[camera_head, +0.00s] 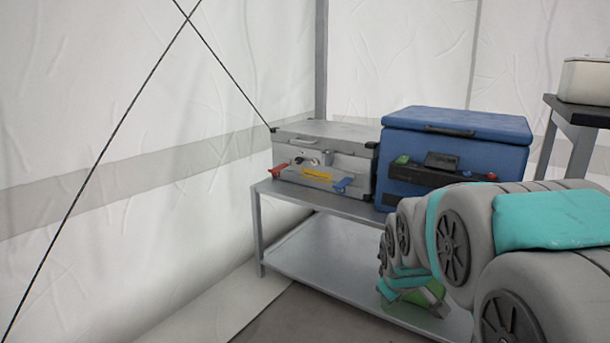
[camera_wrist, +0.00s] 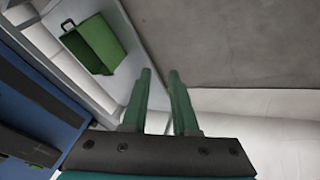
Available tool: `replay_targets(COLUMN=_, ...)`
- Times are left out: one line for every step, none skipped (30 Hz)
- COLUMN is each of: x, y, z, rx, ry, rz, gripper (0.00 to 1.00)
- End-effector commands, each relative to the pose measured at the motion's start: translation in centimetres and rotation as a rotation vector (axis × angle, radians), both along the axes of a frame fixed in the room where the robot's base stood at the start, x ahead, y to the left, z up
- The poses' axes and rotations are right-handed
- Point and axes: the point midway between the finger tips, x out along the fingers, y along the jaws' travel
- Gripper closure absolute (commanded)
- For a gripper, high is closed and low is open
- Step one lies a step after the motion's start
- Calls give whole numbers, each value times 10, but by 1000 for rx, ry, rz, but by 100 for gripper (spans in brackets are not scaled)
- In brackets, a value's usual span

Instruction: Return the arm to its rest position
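My arm (camera_head: 455,240) reaches in from the right in the head view, grey with teal bands, in front of the blue cooler and the shelf. Its far end is largely hidden behind its nearer links, so I cannot make out the fingers there. In the wrist view my gripper (camera_wrist: 160,72) shows two green fingers with a clear gap between them. The gripper is open and nothing is between the fingers.
A metal shelf (camera_head: 258,230) holds a silver case (camera_head: 322,170) and a blue cooler (camera_head: 455,125). A green bin (camera_wrist: 95,42) is on its lower level, near the fingers. A dark side table (camera_head: 580,140) carries a white box (camera_head: 585,80). Tent walls enclose the left; a cord crosses there.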

Motion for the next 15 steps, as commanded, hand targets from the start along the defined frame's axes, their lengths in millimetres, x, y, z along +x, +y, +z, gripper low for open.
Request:
replay_targets(x=-32, y=3, z=-3, rx=34, ry=52, rz=-51, gripper=73)
replay_targets(x=-52, y=4, z=-7, rx=54, ry=91, rz=-85, gripper=73)
replay_targets(x=-79, y=6, z=-11, rx=79, ry=139, rz=-129, gripper=73)
replay_targets(x=-99, y=8, z=-16, rx=95, ry=181, rz=-163, gripper=73)
replay_targets(x=-117, y=10, z=-18, rx=111, ry=213, rz=-194, gripper=73)
replay_targets(x=-141, y=12, z=-21, rx=128, ry=257, rz=-235, gripper=73)
replay_targets(x=-157, y=14, z=-24, rx=139, ry=287, rz=-262, gripper=73)
replay_targets(x=-173, y=16, z=-27, rx=148, ry=319, rz=-289, gripper=73)
replay_targets(x=-193, y=18, z=-29, rx=159, ry=355, rz=-320, gripper=73)
replay_targets(x=-206, y=19, z=-30, rx=165, ry=378, rz=-343, gripper=73)
replay_targets(x=-219, y=21, z=-32, rx=171, ry=404, rz=-364, gripper=73)
replay_targets(x=-234, y=22, z=-34, rx=176, ry=433, rz=-390, gripper=73)
replay_targets(x=-244, y=23, z=-34, rx=180, ry=452, rz=-408, gripper=73)
replay_targets(x=-255, y=25, z=-35, rx=182, ry=472, rz=-426, gripper=73)
replay_targets(x=-270, y=26, z=-36, rx=184, ry=499, rz=-448, gripper=73)
